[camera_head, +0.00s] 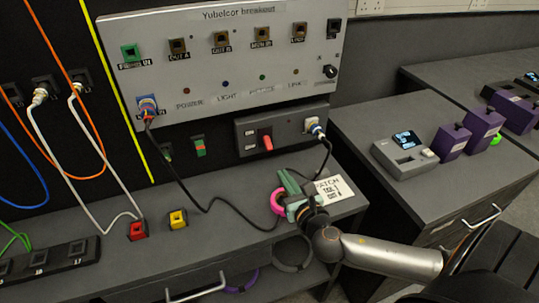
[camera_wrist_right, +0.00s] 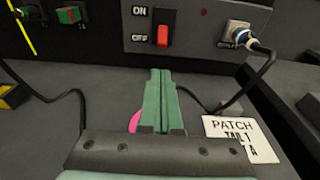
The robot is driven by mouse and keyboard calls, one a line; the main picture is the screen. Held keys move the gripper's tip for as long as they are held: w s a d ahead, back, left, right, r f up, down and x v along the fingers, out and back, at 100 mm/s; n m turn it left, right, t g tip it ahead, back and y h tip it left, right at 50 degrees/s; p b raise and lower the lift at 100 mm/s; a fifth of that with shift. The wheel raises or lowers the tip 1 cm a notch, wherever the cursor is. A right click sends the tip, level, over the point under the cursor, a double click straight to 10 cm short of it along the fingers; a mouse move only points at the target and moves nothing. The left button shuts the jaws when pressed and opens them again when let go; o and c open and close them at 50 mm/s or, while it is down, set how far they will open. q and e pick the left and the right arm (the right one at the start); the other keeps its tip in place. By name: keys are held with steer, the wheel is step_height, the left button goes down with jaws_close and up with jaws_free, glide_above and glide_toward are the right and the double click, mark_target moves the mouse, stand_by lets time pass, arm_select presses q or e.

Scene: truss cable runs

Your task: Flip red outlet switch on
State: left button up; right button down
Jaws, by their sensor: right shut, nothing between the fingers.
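The red outlet switch (camera_head: 266,140) sits on a dark outlet box (camera_head: 288,125) below the big grey panel. In the right wrist view the red switch (camera_wrist_right: 162,36) shows its red part low in a dark slot, beside the lower OFF label; ON is printed above. My right gripper (camera_head: 285,177) has green fingers, shut and empty, over the desk in front of the box. In the right wrist view its fingertips (camera_wrist_right: 160,72) point towards the switch, below it and apart from it. My left gripper is not in view.
A plug (camera_head: 315,128) with a black cable sits right of the switch. A pink ring (camera_head: 277,203) and a PATCH label card (camera_head: 335,188) lie beside my gripper. Red (camera_head: 138,231) and yellow (camera_head: 178,219) blocks stand on the desk at left. A black cable loops across the desk.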

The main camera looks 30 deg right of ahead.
mark_target(268, 144)
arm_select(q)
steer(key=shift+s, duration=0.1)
arm_select(e)
steer(key=x, duration=1)
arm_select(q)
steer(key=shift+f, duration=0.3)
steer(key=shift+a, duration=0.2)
arm_select(e)
steer(key=shift+d, duration=0.15)
